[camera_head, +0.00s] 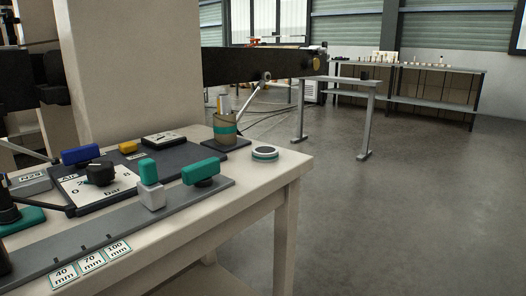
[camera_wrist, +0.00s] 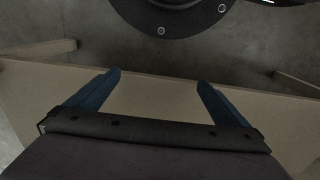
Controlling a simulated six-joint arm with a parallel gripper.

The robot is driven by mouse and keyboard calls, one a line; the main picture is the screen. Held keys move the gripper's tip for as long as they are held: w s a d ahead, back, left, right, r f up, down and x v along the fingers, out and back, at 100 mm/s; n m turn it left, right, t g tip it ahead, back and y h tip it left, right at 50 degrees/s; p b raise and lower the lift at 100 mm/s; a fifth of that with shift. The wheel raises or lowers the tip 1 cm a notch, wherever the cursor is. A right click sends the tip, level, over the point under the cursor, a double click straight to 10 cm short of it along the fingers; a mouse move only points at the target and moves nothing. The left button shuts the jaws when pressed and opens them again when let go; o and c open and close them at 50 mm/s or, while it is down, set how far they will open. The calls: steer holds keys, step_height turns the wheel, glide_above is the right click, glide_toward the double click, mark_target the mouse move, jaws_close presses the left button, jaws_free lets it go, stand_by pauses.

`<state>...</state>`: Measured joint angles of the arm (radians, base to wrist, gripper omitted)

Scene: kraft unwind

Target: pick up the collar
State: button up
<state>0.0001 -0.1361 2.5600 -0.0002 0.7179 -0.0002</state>
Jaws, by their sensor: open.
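I cannot tell for sure which thing is the collar. On the bench in the head view, a grey rail (camera_head: 110,232) carries a teal block on a light grey cube (camera_head: 150,190) and a second teal block (camera_head: 201,172) on a dark foot. A low round white-and-dark piece with a teal band (camera_head: 265,153) lies near the bench's right corner. My gripper (camera_wrist: 158,87) shows in the wrist view with its two blue fingers wide apart and nothing between them. A pale tan surface lies beyond the fingers. None of the bench pieces shows clearly there.
The bench (camera_head: 268,187) also holds a pressure dial panel (camera_head: 75,192), a blue block (camera_head: 82,154) and a cup of tools (camera_head: 226,128). Size labels (camera_head: 91,261) mark the front. A thick pale column stands behind. Open floor (camera_head: 400,210) lies right; shelving stands far back.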

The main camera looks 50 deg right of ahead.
stand_by(0.4)
steer(key=c, duration=0.9)
steer(key=shift+c, duration=0.2)
